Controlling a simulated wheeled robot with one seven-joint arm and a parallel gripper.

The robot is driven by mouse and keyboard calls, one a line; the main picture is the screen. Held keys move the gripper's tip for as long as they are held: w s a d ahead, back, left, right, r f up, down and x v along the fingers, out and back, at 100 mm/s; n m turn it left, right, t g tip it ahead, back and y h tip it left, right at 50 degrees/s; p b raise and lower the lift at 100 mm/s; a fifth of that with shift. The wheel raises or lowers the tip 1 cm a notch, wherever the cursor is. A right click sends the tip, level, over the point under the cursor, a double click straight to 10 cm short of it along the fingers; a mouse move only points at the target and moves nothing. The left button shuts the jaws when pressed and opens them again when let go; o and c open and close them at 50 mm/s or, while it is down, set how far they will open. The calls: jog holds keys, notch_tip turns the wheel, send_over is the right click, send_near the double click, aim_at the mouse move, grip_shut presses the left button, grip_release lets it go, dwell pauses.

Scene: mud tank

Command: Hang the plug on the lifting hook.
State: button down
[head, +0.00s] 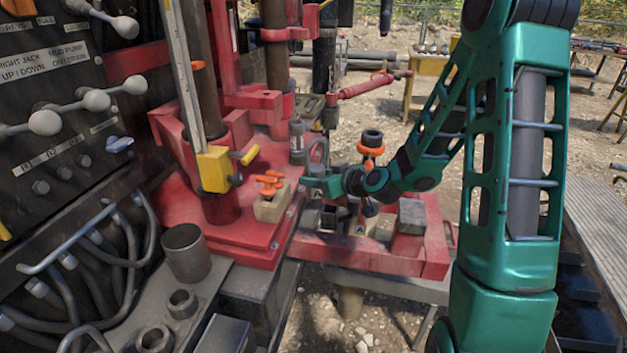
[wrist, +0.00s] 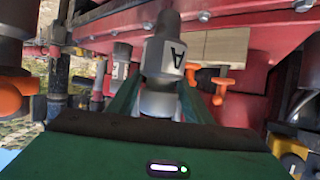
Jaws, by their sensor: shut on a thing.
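My gripper (head: 310,187) is at the right edge of the red rig deck, beside a wooden block with orange handles. In the wrist view my gripper (wrist: 158,100) has its two green fingers shut on the plug (wrist: 163,58), a grey cylinder with a wider part marked with a black "A" on white. A narrower pale part of it shows between the fingers. In the head view I cannot clearly make out the plug at the gripper. I cannot tell for certain which part is the lifting hook.
The wooden block (head: 271,206) with orange T-handles is just left of my gripper. A grey cylinder (head: 297,142) stands behind. A dark fitting with an orange collar (head: 371,151) rises behind my arm. A yellow clamp (head: 214,170) and control levers (head: 45,122) are at left.

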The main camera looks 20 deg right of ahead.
jog(key=shift+d+r, duration=0.1)
jog(key=shift+d, duration=0.3)
jog(key=shift+w+d+r, duration=0.2)
jog(key=shift+w+r, duration=0.1)
jog(key=shift+r, duration=0.15)
jog(key=s+d+r+m+g+h, duration=0.1)
jog(key=s+d+r+m+h, duration=0.2)
jog(key=r, duration=0.8)
jog(key=s+d+r+m+h, duration=0.1)
jog(key=d+r+m+h, duration=0.1)
jog(key=d+r, duration=0.6)
jog(key=s+d+r+m+g+h, duration=0.1)
jog(key=s+d+r+m+h, duration=0.15)
jog(key=r, duration=1.05)
jog(key=w+d+f, duration=0.3)
jog(key=w+d, duration=0.3)
jog(key=w, duration=0.5)
jog(key=shift+d+f, duration=0.35)
jog(key=shift+w+f, duration=0.1)
dwell(0.5)
